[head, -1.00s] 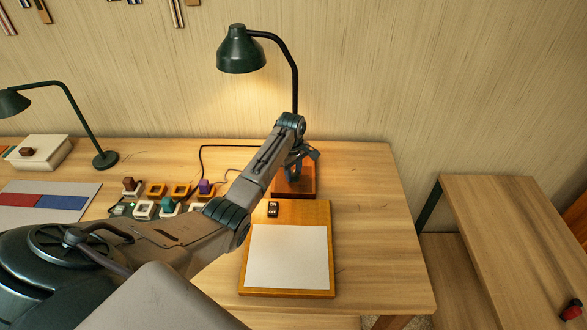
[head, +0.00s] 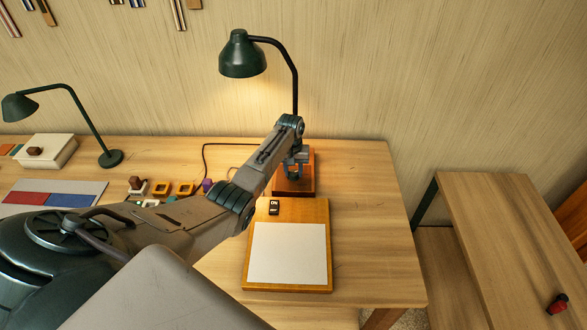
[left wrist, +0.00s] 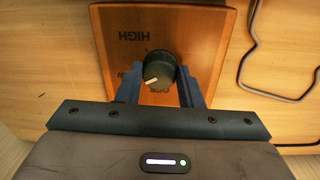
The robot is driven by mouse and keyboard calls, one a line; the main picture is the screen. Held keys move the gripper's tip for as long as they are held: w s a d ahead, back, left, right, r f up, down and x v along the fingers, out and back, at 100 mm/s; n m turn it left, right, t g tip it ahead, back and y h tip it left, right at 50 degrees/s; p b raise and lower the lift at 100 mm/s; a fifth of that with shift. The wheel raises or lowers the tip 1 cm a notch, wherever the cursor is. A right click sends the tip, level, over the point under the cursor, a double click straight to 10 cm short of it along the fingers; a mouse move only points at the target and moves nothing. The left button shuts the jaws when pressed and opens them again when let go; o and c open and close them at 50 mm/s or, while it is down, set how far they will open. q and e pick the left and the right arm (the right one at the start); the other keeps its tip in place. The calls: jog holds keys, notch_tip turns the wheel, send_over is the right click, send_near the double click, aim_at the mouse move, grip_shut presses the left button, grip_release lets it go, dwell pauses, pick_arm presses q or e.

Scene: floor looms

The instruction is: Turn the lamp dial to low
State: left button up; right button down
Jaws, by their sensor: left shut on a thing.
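The green desk lamp (head: 243,55) stands on a reddish-brown wooden base (head: 304,185) at the back of the bench, with a warm glow on the wall below its shade. In the left wrist view, the dark round dial (left wrist: 156,70) sits on the base (left wrist: 213,45). Its white pointer mark points to the lower left. The word HIGH shows upside down above the dial; other lettering is partly hidden by a finger. My left gripper (head: 293,177) is shut on the dial, one finger on each side, also in the left wrist view (left wrist: 160,83). My right gripper is out of view.
A wooden board with a white sheet (head: 288,254) and an ON/OFF switch (head: 274,207) lies in front of the lamp base. A second green lamp (head: 20,107), small blocks and frames (head: 162,188) are at the left. A cord (left wrist: 251,60) runs beside the base.

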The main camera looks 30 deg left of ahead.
aim_at(292, 172)
pick_arm(q)
jog(key=shift+m, duration=0.9)
jog(key=o, duration=1)
jog(key=shift+r, duration=0.1)
jog(key=r, duration=0.3)
jog(key=r+b, duration=0.1)
jog(key=r, duration=0.6)
jog(key=shift+a+r+b, duration=0.25)
jog(key=shift+r+b, duration=0.1)
